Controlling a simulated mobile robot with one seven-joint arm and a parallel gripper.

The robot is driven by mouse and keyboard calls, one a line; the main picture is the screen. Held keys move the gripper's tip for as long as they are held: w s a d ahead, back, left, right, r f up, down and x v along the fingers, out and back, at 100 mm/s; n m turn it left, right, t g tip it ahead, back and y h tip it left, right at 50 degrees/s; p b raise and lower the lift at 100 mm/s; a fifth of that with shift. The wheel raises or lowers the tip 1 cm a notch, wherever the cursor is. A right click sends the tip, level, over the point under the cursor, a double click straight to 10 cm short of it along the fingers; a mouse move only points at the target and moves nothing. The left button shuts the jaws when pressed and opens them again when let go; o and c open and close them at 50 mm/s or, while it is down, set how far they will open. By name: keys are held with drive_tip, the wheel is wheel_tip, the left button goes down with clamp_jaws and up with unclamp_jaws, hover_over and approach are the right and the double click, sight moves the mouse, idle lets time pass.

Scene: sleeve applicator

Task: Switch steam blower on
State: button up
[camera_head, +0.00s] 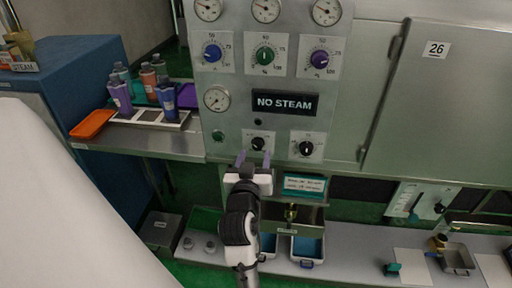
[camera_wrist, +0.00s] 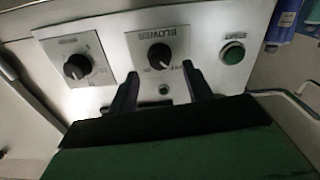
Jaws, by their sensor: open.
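The steam blower knob is a black rotary knob (camera_head: 258,143) on a white plate in the lower part of the grey control panel. In the wrist view the knob (camera_wrist: 159,56) sits by the upside-down word BLOWER, with its white mark toward the lower side. My gripper (camera_head: 253,158) is open just in front of and slightly below the knob in the head view. In the wrist view the two dark fingers of my gripper (camera_wrist: 160,74) stand to either side of the knob, apart from it, with nothing between them. Whether they reach its depth I cannot tell.
A second black knob (camera_head: 306,148) is close on the right. A green START button (camera_wrist: 232,53) is on the other side. A NO STEAM display (camera_head: 285,103) and a small dark indicator (camera_head: 258,122) are above. A shelf with bottles (camera_head: 120,92) is at left.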

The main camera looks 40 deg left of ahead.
sight(257, 147)
drive_tip(key=shift+p+x, duration=0.35)
drive_tip(key=shift+x, duration=1.4)
drive_tip(key=c, duration=1)
drive_tip(key=shift+o, duration=0.2)
